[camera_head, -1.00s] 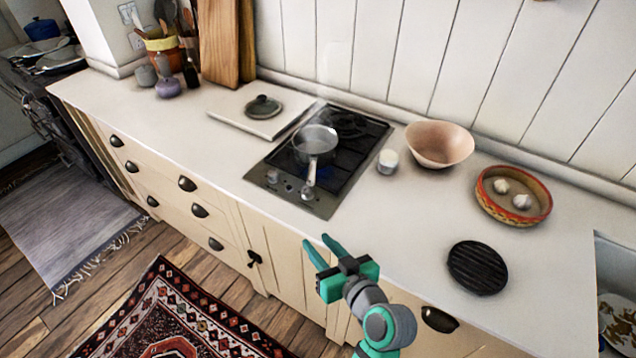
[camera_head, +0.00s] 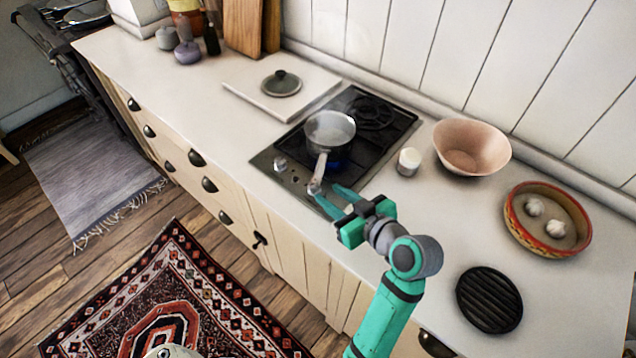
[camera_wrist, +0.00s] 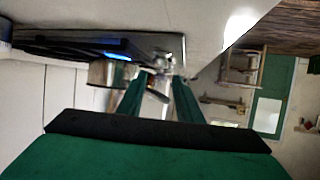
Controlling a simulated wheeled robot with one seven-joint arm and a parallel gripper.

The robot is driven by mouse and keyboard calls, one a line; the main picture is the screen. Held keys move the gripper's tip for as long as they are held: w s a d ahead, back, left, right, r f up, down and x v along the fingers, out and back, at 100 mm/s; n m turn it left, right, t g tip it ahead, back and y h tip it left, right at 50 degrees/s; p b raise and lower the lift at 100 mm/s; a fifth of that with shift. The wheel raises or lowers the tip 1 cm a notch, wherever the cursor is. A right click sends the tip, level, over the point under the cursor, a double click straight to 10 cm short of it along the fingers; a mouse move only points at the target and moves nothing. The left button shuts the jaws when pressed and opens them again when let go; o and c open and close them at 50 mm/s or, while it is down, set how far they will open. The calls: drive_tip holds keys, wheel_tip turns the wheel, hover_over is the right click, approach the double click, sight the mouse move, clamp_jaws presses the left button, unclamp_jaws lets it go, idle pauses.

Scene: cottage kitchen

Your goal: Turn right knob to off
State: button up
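The cooktop (camera_head: 265,158) is set in the counter, with a left knob (camera_head: 280,163) and a right knob (camera_head: 313,188) on its front strip. A steel saucepan (camera_head: 330,131) sits on the front burner, its handle pointing over the right knob. A blue flame (camera_wrist: 117,56) glows under the pan in the wrist view. My gripper (camera_head: 325,190) is open and empty, its fingertips at the cooktop's front edge close beside the right knob. I cannot tell whether they touch it. In the wrist view, the two fingers (camera_wrist: 157,92) are apart, with pale metal parts beyond their tips.
A white candle-like jar (camera_head: 409,161), a pink bowl (camera_head: 472,147), a patterned dish with garlic (camera_head: 548,219) and a black ribbed trivet (camera_head: 489,300) stand to the right. A board with a lid (camera_head: 281,84) lies behind left.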

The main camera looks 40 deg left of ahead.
sight(318, 186)
drive_tip(key=x, duration=0.7)
drive_tip(key=c, duration=0.8)
